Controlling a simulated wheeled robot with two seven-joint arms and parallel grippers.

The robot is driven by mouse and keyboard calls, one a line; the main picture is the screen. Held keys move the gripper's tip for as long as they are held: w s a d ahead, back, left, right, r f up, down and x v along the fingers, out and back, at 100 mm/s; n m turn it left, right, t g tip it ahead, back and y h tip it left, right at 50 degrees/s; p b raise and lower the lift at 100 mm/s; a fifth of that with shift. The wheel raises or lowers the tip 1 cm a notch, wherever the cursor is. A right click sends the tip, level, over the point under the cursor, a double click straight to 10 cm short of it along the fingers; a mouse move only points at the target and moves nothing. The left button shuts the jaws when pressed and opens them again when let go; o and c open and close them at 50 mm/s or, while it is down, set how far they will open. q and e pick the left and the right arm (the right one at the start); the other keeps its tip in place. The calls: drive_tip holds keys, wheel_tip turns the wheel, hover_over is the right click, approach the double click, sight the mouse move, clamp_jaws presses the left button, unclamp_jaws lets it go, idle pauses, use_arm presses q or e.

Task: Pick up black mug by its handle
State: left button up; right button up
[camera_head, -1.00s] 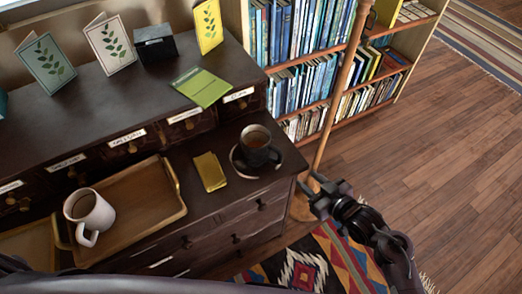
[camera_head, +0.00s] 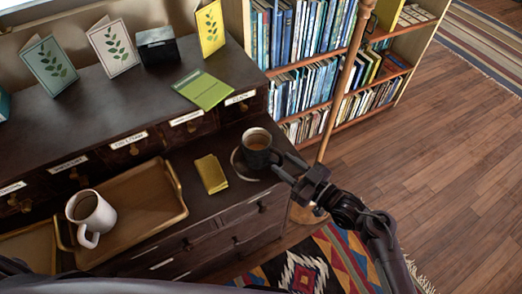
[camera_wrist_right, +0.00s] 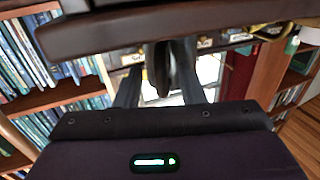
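The black mug (camera_head: 257,141), with brown liquid inside, stands upright on a round dark saucer (camera_head: 237,164) near the right end of the dark dresser top. My right gripper (camera_head: 283,164) is open at the mug's right side, its two fingers pointing at it. In the right wrist view the two fingers (camera_wrist_right: 158,78) are apart, with a dark, narrow shape between them; I cannot tell for sure whether this is the mug's handle. The handle is not clear in the head view. My left gripper is not in view.
A white mug (camera_head: 90,214) stands in a wooden tray (camera_head: 150,199) at left. A yellow booklet (camera_head: 211,173) lies left of the saucer. A wooden pole (camera_head: 340,90) rises behind my right gripper, before a bookshelf (camera_head: 310,75). Cards stand at the back.

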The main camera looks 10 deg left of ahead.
drive_tip(key=shift+x, duration=1.1)
clamp_jaws()
drive_tip(key=shift+r, duration=0.15)
